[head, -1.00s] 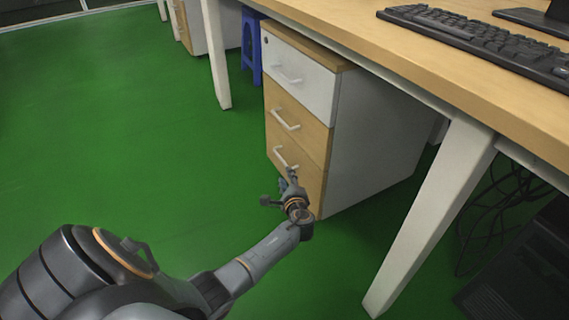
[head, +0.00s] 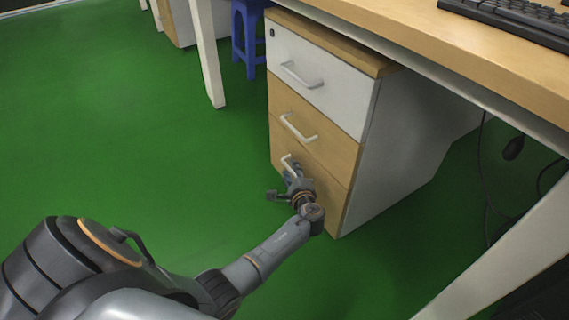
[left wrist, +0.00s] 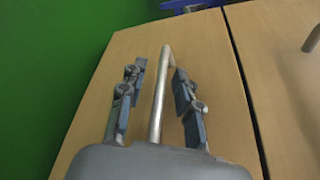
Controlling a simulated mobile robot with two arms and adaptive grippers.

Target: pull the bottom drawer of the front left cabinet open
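The front left cabinet (head: 408,150) is white-sided, with a white top drawer and two wood-coloured drawers below. Its bottom drawer (head: 330,193) looks flush with the drawers above; it also shows in the left wrist view (left wrist: 225,115). My left gripper (head: 284,182) is at the bottom drawer's pale bar handle (head: 287,163). In the left wrist view, the fingers of my left gripper (left wrist: 157,97) are apart, one on each side of the handle (left wrist: 160,95), with gaps visible on both sides. In the head view, the gripper hides part of the handle. My right gripper is not in view.
The wooden desk (head: 425,58) overhangs the cabinet, with a black keyboard (head: 515,18) on top. White desk legs (head: 207,60) stand left of the cabinet and at lower right. A blue stool (head: 248,40) is behind. Green floor (head: 130,130) is clear at left.

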